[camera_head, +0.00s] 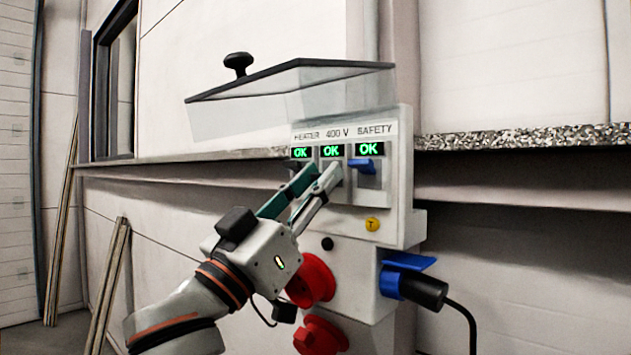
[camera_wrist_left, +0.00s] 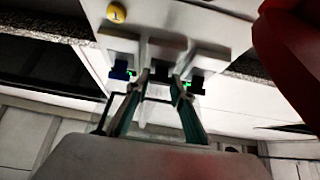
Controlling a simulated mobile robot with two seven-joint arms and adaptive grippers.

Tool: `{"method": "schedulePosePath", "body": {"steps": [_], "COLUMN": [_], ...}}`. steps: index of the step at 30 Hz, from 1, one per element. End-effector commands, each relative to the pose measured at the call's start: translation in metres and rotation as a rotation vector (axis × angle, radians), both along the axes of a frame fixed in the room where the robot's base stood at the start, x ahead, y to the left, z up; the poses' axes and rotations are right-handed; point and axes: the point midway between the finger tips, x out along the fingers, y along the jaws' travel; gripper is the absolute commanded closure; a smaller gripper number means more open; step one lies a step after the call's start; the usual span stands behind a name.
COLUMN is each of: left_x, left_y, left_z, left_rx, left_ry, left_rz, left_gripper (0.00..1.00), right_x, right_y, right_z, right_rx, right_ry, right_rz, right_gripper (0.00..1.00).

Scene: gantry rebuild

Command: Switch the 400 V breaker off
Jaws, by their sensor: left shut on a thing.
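The breaker panel (camera_head: 398,190) has three breakers labelled HEATER, 400 V and SAFETY. The display above each, including the 400 V display (camera_head: 331,151), shows a green OK. My left gripper (camera_head: 317,172) reaches up from the lower left to the middle breaker and hides most of its lever. In the left wrist view the fingers (camera_wrist_left: 162,87) are shut on the dark 400 V lever (camera_wrist_left: 161,72), between the two neighbouring breakers. The blue SAFETY lever (camera_head: 362,164) is raised. The HEATER lever is partly hidden behind a finger. My right gripper is not in view.
A clear cover (camera_head: 345,90) with a black knob (camera_head: 238,62) stands raised above the breakers. Poles (camera_head: 108,285) lean on the wall at left.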

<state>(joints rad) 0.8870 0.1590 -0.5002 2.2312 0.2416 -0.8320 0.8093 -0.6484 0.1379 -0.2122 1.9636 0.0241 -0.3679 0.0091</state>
Motion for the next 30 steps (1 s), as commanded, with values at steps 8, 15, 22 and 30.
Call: {"method": "schedulePosePath", "body": {"steps": [8, 15, 22, 30], "left_x": [0.000, -0.004, -0.027, -0.047], "left_y": [0.000, 0.003, 0.021, 0.035], "left_z": [0.000, -0.005, -0.026, -0.043], "left_rx": [0.001, 0.000, 0.000, 0.001], "left_ry": [0.002, 0.002, 0.004, 0.003], "left_rz": [0.000, 0.000, 0.001, 0.000], "left_gripper": [0.69, 0.69, 0.69, 0.69], "right_x": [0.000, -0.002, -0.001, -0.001], "right_y": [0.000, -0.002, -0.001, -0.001], "right_z": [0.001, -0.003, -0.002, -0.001], "right_rx": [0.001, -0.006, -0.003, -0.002], "right_ry": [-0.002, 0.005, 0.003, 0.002], "right_rz": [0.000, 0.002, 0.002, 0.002], "right_gripper": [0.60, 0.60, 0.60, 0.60]}}
